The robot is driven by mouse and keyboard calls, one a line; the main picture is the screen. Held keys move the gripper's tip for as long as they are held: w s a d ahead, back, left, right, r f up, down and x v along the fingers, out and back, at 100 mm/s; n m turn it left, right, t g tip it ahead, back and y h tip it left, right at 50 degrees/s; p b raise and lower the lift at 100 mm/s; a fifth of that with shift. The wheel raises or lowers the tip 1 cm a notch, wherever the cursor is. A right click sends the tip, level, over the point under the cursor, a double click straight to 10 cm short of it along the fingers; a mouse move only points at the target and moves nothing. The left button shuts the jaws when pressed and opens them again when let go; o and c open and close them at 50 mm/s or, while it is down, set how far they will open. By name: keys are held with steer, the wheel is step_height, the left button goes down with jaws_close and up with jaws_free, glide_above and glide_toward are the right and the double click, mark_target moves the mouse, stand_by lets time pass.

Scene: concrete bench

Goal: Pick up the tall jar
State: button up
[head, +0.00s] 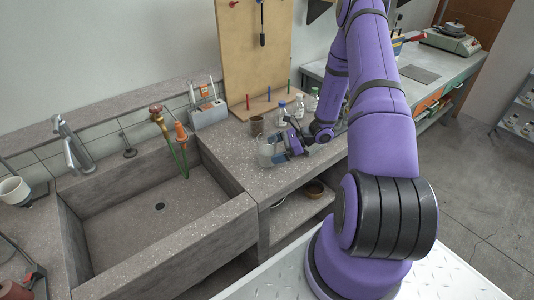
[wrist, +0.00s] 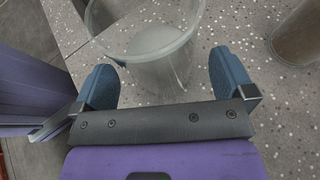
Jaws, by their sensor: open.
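The tall jar is a clear glass vessel (head: 266,154) standing on the speckled bench right of the sink. In the wrist view the clear jar (wrist: 152,45) is upright, with its round rim facing me and its inside looking empty. My gripper (wrist: 163,78) is open, with one blue finger on either side of the jar's near wall. I cannot tell whether either finger touches the glass. In the head view my gripper (head: 286,150) reaches in low from the right, and the jar is partly hidden behind it.
A brown cup (head: 256,125) stands just behind the jar; it also shows in the wrist view (wrist: 298,36). Small bottles (head: 283,113) stand behind my gripper. A pegboard stand (head: 262,60) is at the back. The sink (head: 150,215) lies left, and the bench's front edge is close.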

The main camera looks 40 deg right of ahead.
steer(key=shift+x, duration=0.75)
steer(key=c, duration=1.2)
steer(key=shift+r, duration=0.1)
